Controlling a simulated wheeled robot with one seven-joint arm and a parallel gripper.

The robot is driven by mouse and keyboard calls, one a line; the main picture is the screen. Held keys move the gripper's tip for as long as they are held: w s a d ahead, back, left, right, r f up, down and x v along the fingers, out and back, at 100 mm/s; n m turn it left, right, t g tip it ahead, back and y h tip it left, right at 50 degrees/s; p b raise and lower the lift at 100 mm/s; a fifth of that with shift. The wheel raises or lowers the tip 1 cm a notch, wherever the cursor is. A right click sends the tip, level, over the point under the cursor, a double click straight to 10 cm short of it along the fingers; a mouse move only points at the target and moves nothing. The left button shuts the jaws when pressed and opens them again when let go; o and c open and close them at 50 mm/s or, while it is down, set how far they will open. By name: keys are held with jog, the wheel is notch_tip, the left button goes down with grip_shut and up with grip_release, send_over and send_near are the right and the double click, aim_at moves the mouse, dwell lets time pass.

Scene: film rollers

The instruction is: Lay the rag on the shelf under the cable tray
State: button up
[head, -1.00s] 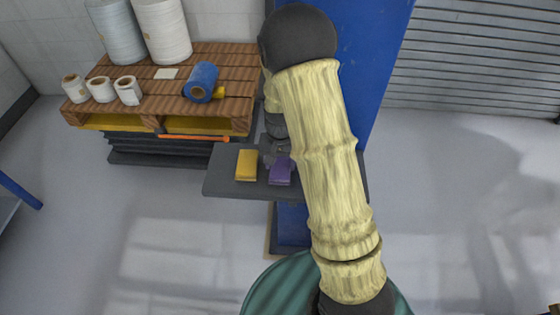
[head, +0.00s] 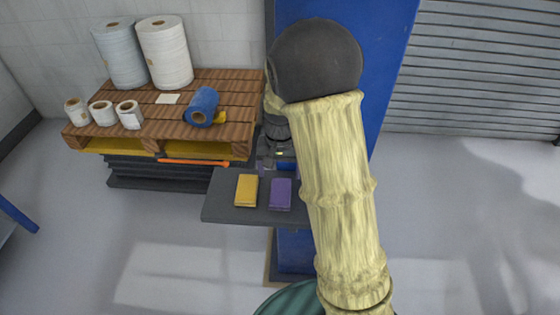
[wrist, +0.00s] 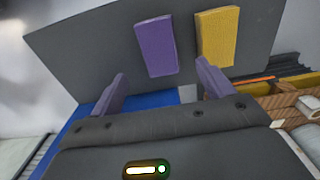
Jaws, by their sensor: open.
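A purple folded cloth-like piece (head: 281,194), which looks like the rag, lies flat on the dark grey shelf (head: 232,215). A similar yellow piece (head: 246,190) lies just left of it, with a narrow gap between. In the wrist view the purple piece (wrist: 156,46) lies beyond my fingertips, beside the yellow one (wrist: 218,36). My gripper (wrist: 162,70) is open and empty, its purple fingers apart and clear of both pieces. In the head view my gripper (head: 277,158) is near the shelf's back edge, partly hidden by my arm. I cannot make out a cable tray.
A wooden pallet (head: 225,135) behind left holds white rolls (head: 165,52), small rolls and a blue roll (head: 201,106). An orange bar (head: 193,162) lies at its front. A blue column (head: 388,60) stands behind my arm. The shelf's left end is bare.

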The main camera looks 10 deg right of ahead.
notch_tip(320, 180, up, 4)
jog(key=shift+r, duration=0.1)
dwell(0.6)
jog(key=s+d+n+t, duration=0.1)
jog(key=s+n+t, duration=0.1)
jog(key=s, duration=1.2)
jog(key=shift+s+d+n+t, duration=0.2)
jog(key=shift+s+n+t, duration=0.15)
jog(key=shift+n, duration=0.45)
